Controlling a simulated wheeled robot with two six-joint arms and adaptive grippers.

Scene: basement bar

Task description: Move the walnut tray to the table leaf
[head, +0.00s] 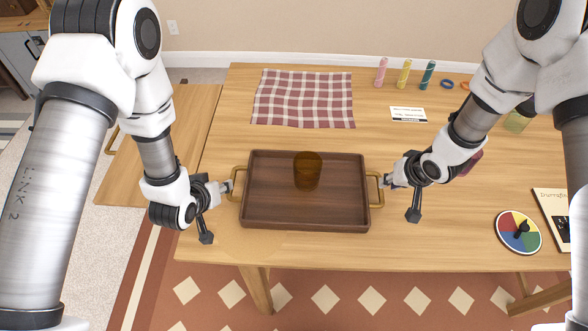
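The walnut tray (275,222) is a dark rectangular tray with brass handles at its left and right ends. It is over the middle front of the table, and an amber cup (307,172) stands upright in it. My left gripper (230,186) is at the left handle (238,172), and my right gripper (385,181) is at the right handle (376,202). The fingertips overlap the handles and are too small to show whether they are closed. The table leaf (185,120) is the bare wooden panel to the left of the table, partly hidden by my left arm.
A checked cloth (303,98) lies behind the tray on the table (440,240). Pink (381,72), yellow (404,74) and teal (428,75) cylinders stand at the back, near a white card (408,114). A coloured spinner disc (518,231) and a book (553,215) lie at the right.

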